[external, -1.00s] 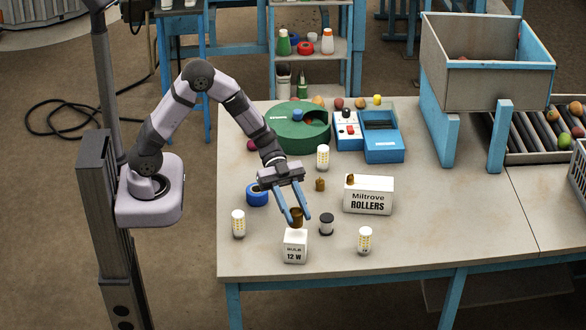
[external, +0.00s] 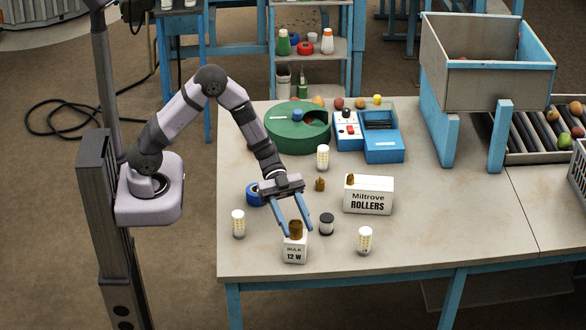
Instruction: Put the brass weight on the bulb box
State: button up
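The brass weight (external: 296,228), a brown-gold cylinder, appears to stand upright on top of the bulb box (external: 294,251), a small white carton marked "BULB 12 W" near the table's front left. My gripper (external: 297,232) is low over the box, with its two blue fingers on either side of the weight. The fingers are spread wider than the weight, and it seems to stand free between them. Most of the box's top is hidden by the weight and the fingers.
A dark-topped jar (external: 327,224) is close to my right finger. A blue roll (external: 255,194), a small brass piece (external: 320,185) and the Miltrove Rollers box (external: 368,197) are further back.

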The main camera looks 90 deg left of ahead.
jog(key=shift+r, duration=0.1)
jog(key=shift+r, duration=0.15)
jog(key=shift+a, duration=0.35)
jog(key=b+v, duration=0.3)
jog(key=v, duration=0.8)
jog(key=shift+r, duration=0.15)
jog(key=shift+s, duration=0.15)
